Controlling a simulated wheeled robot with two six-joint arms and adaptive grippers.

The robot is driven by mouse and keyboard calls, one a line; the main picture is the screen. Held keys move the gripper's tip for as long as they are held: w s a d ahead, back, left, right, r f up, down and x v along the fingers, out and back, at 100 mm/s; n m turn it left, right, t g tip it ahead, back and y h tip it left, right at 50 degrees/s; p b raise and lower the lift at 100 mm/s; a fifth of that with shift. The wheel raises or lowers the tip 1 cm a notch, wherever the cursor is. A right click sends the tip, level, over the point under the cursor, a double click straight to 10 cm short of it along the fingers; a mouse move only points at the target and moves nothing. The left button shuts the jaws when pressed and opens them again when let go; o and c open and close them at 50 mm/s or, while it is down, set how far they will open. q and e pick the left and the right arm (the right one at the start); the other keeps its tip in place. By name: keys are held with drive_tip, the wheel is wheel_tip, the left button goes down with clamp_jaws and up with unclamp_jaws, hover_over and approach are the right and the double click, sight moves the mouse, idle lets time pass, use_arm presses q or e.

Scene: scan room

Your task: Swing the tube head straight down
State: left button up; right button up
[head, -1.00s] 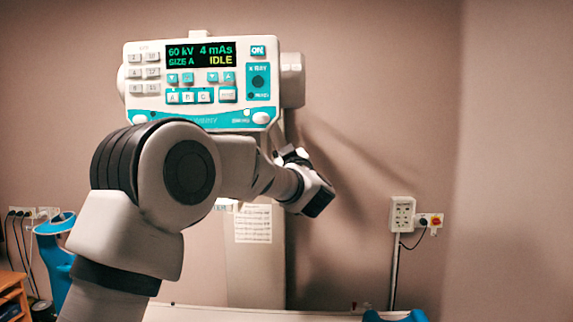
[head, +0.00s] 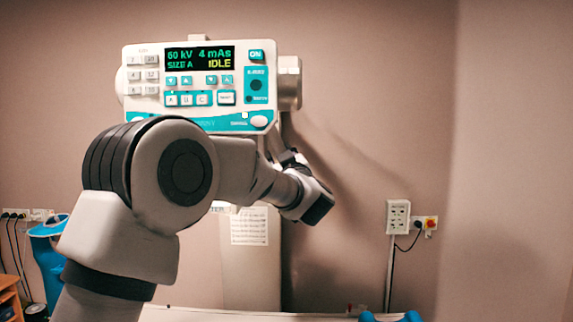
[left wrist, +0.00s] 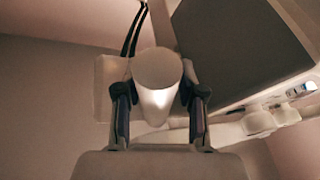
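The tube head (head: 270,90) stands at upper middle in the head view, its control panel facing me and close to level. The display reads 60 kV, 4 mAs, SIZE A, IDLE. My left gripper (head: 287,154) is below the panel's lower right corner, mostly hidden. In the left wrist view, the left gripper (left wrist: 158,97) has a finger on each side of a pale round handle (left wrist: 157,68) and appears closed on it. The tube head's pale housing and a dark flat face (left wrist: 240,50) fill the upper right there. My right gripper is not in view.
A pale column (head: 252,270) with a printed sheet (head: 249,226) stands below the tube head. A wall socket box (head: 398,216) is to the right. Blue objects (head: 48,235) stand at the left edge. The wall at the right is clear.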

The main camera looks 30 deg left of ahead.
use_arm(q)
drive_tip(key=v, duration=1.1)
drive_tip(key=shift+d+r, duration=0.15)
drive_tip(key=shift+r, duration=0.1)
drive_tip(key=shift+s, duration=0.2)
